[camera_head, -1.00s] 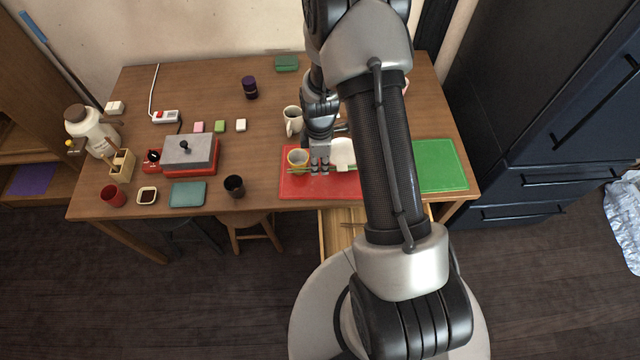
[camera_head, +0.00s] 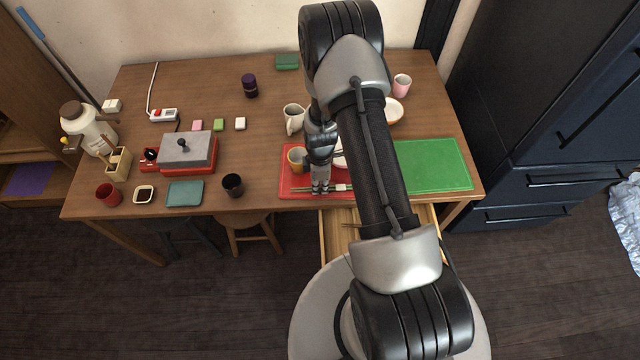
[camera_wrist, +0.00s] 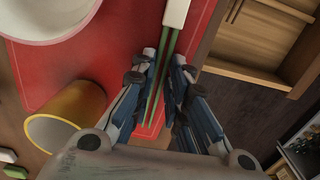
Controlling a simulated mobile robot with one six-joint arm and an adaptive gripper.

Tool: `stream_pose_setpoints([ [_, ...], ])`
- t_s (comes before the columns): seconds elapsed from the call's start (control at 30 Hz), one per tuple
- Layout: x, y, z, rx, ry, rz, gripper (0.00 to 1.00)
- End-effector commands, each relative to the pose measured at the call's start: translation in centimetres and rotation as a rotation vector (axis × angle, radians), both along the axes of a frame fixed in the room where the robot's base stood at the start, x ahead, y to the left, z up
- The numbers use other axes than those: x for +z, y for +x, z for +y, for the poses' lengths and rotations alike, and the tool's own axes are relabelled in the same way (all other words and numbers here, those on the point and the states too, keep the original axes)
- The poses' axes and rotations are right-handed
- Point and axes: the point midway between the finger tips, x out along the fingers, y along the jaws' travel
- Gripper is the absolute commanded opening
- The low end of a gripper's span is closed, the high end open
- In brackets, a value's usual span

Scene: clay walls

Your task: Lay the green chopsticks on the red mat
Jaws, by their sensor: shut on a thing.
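The green chopsticks (camera_head: 306,188) are thin green sticks with a pale end piece. My gripper (camera_head: 320,189) is shut on them over the front part of the red mat (camera_head: 290,179). In the wrist view the green chopsticks (camera_wrist: 172,48) run between my gripper's fingers (camera_wrist: 160,85), with the white piece at the top, over the red mat (camera_wrist: 120,50) near its edge. I cannot tell whether they touch the mat. A yellow cup (camera_head: 297,158) and a white bowl (camera_head: 338,158), partly hidden by my arm, stand on the mat behind them.
An open drawer (camera_head: 335,235) lies below the mat's front edge. A green mat (camera_head: 435,165) is to the right. A white mug (camera_head: 293,119) stands behind the red mat, and a dark cup (camera_head: 233,185) to its left.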

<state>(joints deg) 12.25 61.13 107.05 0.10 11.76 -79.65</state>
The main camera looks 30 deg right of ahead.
Motion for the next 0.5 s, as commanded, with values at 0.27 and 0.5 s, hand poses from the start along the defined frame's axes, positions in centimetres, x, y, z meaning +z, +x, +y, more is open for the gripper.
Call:
stream_pose_setpoints([
  [0.27,-0.33,-0.03,0.01,0.0,0.0,0.001,0.2],
  [0.5,-0.3,-0.03,0.0,0.0,0.0,0.001,0.35],
])
